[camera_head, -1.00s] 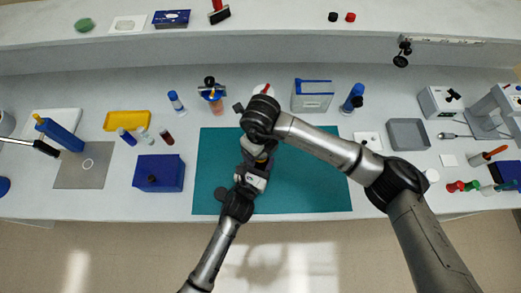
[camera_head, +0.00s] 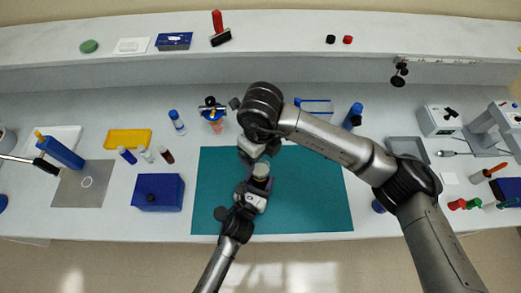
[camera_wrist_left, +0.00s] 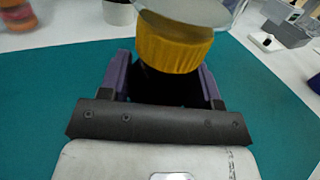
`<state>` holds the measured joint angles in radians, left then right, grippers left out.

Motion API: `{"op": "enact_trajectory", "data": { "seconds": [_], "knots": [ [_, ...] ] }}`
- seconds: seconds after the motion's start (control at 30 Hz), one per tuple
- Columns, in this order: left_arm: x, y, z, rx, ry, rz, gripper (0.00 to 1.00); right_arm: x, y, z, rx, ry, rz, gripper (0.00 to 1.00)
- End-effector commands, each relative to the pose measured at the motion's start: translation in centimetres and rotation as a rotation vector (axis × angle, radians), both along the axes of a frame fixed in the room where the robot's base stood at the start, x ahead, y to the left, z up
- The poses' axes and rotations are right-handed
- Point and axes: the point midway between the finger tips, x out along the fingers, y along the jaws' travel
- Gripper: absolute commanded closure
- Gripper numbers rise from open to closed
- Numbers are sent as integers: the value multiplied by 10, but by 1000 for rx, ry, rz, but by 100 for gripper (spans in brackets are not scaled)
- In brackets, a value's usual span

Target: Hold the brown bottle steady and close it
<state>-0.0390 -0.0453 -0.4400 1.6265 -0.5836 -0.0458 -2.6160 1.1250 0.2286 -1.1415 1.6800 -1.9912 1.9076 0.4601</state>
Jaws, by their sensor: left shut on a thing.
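My left gripper (camera_head: 256,186) stands over the teal mat with its purple fingers on both sides of the bottle; the fingers also show in the left wrist view (camera_wrist_left: 165,80). It is shut on the bottle (camera_wrist_left: 165,85), whose dark body shows between the fingers. A yellow ribbed cap (camera_wrist_left: 174,48) sits at the bottle's top, with a pale greyish round face above it. In the head view the pale cap top (camera_head: 261,170) faces up. My right gripper (camera_head: 250,150) is just behind the bottle, apart from its top; its fingers are mostly hidden by its wrist.
The teal mat (camera_head: 320,205) is mostly clear on the right. A blue box (camera_head: 158,192), a yellow tray (camera_head: 128,139) and small vials stand left. A grey tray (camera_head: 407,150) lies right. An orange bottle (camera_head: 215,122) stands behind the mat.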

Motion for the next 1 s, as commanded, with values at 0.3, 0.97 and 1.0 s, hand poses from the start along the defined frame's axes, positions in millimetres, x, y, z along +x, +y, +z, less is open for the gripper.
{"op": "enact_trajectory", "data": {
  "seconds": [0.3,0.97,1.0],
  "knots": [
    [0,0,0,0,0,0,15,0,0,0,0,0,0,17],
    [-53,23,-1,1,3,0,13,0,0,3,0,0,0,17],
    [-61,26,-1,0,3,0,13,0,0,3,0,0,0,17]
  ]
}}
